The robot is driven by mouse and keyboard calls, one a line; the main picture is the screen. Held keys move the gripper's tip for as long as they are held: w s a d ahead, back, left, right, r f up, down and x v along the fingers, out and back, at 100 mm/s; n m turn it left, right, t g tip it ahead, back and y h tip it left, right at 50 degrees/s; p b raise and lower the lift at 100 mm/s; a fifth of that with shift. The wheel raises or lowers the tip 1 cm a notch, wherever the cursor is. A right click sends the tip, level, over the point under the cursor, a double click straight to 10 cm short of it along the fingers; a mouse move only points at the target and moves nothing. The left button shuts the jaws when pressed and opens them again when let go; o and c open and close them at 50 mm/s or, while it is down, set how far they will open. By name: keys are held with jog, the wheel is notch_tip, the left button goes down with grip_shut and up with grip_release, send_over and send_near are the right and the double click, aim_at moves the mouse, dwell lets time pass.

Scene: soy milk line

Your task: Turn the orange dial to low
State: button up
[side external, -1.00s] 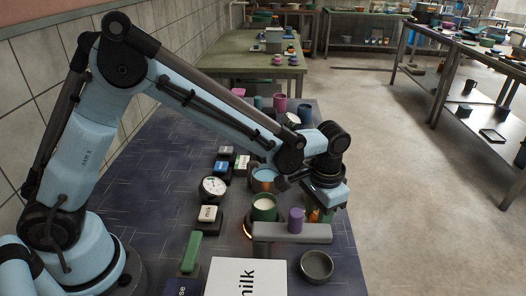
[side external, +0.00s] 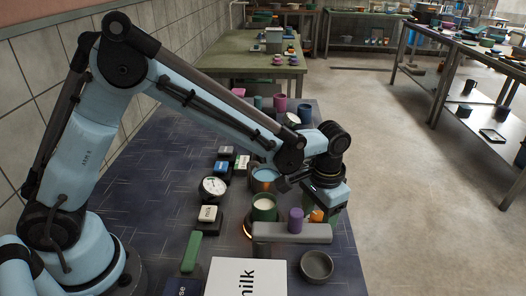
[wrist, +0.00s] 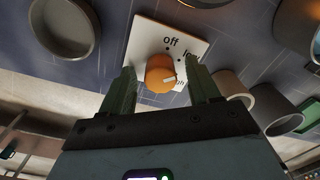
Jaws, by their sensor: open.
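The orange dial (wrist: 159,74) sits on a white plate (wrist: 146,38) marked "off" and "low"; a third label beside the dial is partly hidden. Its pale pointer mark faces right, toward that third label and below "low". My gripper (wrist: 162,78) is open, with one green finger on each side of the dial; I cannot tell whether either finger touches it. In the side view, the orange dial (side external: 317,215) shows beside my gripper (side external: 322,211), behind the grey bar.
A grey bar (side external: 290,236) with a purple knob (side external: 295,214) stands close in front of the dial. A green cup (side external: 264,214) of white liquid is left of it, and a grey bowl (side external: 316,267) is nearer the camera. Open floor lies to the right.

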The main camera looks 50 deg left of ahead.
aim_at(318, 216)
notch_tip(318, 216, up, 12)
jog(key=shift+d, duration=0.15)
dwell(0.5)
jog(key=s+a+n+t, duration=0.1)
jog(key=s+a+t, duration=0.2)
jog(key=s+a, duration=0.3)
jog(key=s+a+n+t, duration=0.1)
jog(key=s+a+t, duration=0.3)
jog(key=a, duration=0.6)
jog(key=shift+s+a+r+n, duration=0.15)
jog(key=shift+s+a+n, duration=0.2)
jog(key=shift+s, duration=0.7)
